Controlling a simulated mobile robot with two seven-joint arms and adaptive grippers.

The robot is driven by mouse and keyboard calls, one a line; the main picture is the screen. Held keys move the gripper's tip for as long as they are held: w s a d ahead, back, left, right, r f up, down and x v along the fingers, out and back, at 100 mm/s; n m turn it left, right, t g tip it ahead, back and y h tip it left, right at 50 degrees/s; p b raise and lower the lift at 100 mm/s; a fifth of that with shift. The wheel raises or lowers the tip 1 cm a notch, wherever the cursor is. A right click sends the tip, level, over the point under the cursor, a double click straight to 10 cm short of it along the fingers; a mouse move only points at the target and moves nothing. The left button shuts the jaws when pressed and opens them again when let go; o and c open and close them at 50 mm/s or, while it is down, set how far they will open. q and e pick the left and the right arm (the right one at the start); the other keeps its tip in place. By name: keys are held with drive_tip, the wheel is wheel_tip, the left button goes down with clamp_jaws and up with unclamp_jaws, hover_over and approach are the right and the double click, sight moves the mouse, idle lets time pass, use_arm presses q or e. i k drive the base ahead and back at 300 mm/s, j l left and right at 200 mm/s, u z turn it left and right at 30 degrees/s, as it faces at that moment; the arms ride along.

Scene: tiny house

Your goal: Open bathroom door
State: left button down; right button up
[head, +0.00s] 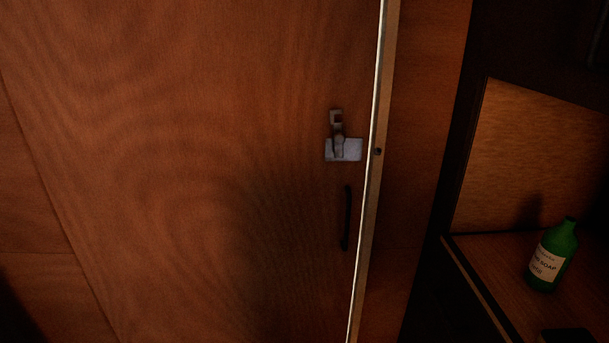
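The wooden bathroom door (200,150) fills the left and middle of the head view. A metal latch (343,149) sits near its right edge. A dark vertical bar handle (346,218) is below the latch. A thin bright line runs down along the door's right edge, beside a pale frame strip (371,200). I cannot tell whether the door stands slightly ajar. Neither of my grippers is in view.
To the right of the frame is a wooden wall panel (425,130). At the lower right a brown counter (490,275) holds a green soap bottle (553,255), with an upright wooden board (540,150) behind it.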

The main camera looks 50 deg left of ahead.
sight(181, 151)
drive_tip(key=u, duration=2.05)
